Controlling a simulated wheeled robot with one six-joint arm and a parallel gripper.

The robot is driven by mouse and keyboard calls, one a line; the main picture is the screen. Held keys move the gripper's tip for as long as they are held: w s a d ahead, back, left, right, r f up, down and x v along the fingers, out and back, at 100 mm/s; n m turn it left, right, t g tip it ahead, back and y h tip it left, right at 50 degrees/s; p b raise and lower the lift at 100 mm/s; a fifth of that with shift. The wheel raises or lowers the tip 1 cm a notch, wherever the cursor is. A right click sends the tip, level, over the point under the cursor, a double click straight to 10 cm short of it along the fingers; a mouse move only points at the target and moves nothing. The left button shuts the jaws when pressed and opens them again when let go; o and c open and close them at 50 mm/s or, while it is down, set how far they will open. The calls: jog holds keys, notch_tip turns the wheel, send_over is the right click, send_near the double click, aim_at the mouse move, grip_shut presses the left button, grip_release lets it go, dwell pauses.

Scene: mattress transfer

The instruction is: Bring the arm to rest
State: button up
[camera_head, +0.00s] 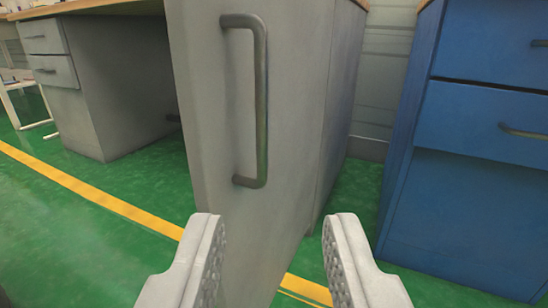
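My gripper (275,262) shows at the bottom of the head camera view. Its two pale grey fingers with ribbed inner pads stand wide apart. Nothing is between the pads; a grey cabinet front and the floor show through the gap. The rest of my arm is out of view.
A grey cabinet door (290,120) with a dark vertical handle (262,100) stands close ahead. A grey desk with drawers (130,85) is at left. A blue drawer cabinet (470,190) is at right. Green floor (60,240) with a yellow line (95,195) is open at lower left.

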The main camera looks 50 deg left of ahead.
jog(key=w+a+r+t+h, duration=0.2)
jog(key=w+a+r, duration=0.25)
jog(key=r, duration=0.45)
jog(key=w+a+r+t+h, duration=0.1)
jog(key=w+a+r+h, duration=0.1)
jog(key=w+a+r, duration=0.45)
jog(key=w+a+r+t+h, duration=0.1)
jog(key=a+r+t+h, duration=0.15)
jog(key=r, duration=0.85)
jog(key=s+a+r+m+t+h, duration=0.3)
jog(key=a+r+h, duration=0.1)
jog(key=a+r, duration=1.4)
jog(key=s+a+r+m+h, duration=0.3)
jog(key=s+a+r, duration=0.3)
jog(key=s, duration=0.3)
jog(key=s+a+r+m+h, duration=0.2)
jog(key=s+a+r+h, duration=0.1)
jog(key=s+a+r, duration=0.4)
jog(key=s+a+f+m, duration=0.1)
jog(key=s+a+f, duration=0.1)
jog(key=s, duration=0.5)
jog(key=s+a+f+g+y, duration=0.1)
jog(key=s+a+f, duration=0.1)
jog(key=s, duration=0.5)
jog(key=s+a+f+m+g+y, duration=0.1)
jog(key=s+a+f, duration=0.1)
jog(key=s, duration=0.6)
jog(key=shift+a+f+m, duration=0.15)
jog(key=shift+a+m, duration=0.15)
jog(key=shift+a, duration=0.6)
